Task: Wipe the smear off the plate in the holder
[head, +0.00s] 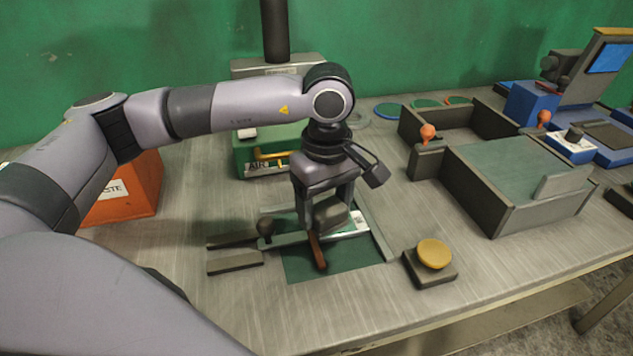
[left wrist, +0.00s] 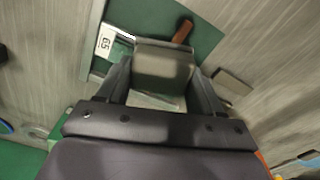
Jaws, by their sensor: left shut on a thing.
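My left gripper (head: 322,222) points down over the holder and is shut on a grey block (head: 335,218). In the left wrist view the block (left wrist: 163,65) sits between both fingers. Below is the holder's green base (head: 340,265) with grey rails (head: 380,235). A pale plate-like strip with a label reading 65 (head: 357,223) lies under the gripper, partly covered; the label also shows in the left wrist view (left wrist: 106,42). A red-brown bar (head: 318,252) juts toward the front beside the block. My right gripper is not in view.
A yellow button on a dark box (head: 434,255) stands right of the holder. Grey bars (head: 235,262) and a dark knob (head: 265,228) lie left. An orange waste bin (head: 130,190), a green air box (head: 265,160) and a grey crate (head: 520,185) stand around. The front bench strip is clear.

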